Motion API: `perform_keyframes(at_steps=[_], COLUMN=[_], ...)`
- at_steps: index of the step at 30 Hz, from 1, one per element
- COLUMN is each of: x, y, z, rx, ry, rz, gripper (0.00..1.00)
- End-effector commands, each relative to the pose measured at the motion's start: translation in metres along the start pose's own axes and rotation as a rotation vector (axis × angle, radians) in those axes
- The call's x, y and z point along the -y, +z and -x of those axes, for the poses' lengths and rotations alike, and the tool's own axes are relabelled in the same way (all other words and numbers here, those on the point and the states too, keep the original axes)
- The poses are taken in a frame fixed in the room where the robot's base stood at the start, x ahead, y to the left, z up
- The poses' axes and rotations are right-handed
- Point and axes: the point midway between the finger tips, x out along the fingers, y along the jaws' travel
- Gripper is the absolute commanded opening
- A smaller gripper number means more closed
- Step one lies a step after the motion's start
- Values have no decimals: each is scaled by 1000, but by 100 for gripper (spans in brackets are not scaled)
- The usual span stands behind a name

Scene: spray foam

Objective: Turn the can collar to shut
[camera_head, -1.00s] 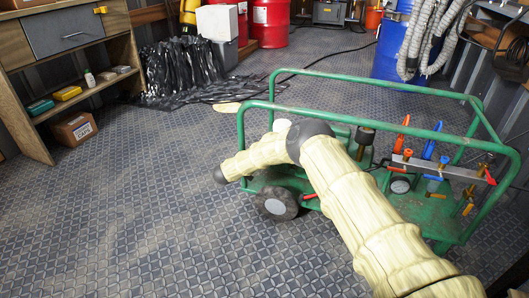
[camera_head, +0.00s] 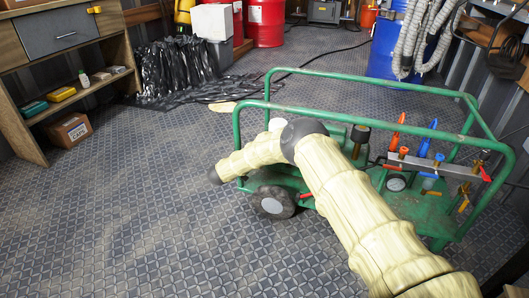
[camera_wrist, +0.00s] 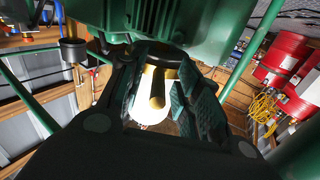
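In the wrist view, my gripper (camera_wrist: 165,85) points up at the underside of green machinery, with its dark ridged fingers on either side of a brass-and-white round part (camera_wrist: 155,95). A black ring sits at the top of this part. I see no clear gap beside it, but I cannot tell whether the fingers press on it. I cannot tell for certain that this part is the can collar.
A wooden workbench (camera_head: 25,140) is at left. Black sheeting (camera_head: 180,75), a red drum (camera_head: 265,25) and a blue drum (camera_head: 390,50) stand behind. The left floor is clear.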

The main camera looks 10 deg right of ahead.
Motion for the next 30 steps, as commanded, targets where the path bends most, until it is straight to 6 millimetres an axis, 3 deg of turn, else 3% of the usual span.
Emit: perform_keyframes(at_steps=[18, 30], x=[1, 0], y=[0, 0], z=[99, 115], rx=[0, 1], ry=[-3, -1], rz=[1, 1], gripper=[34, 34])
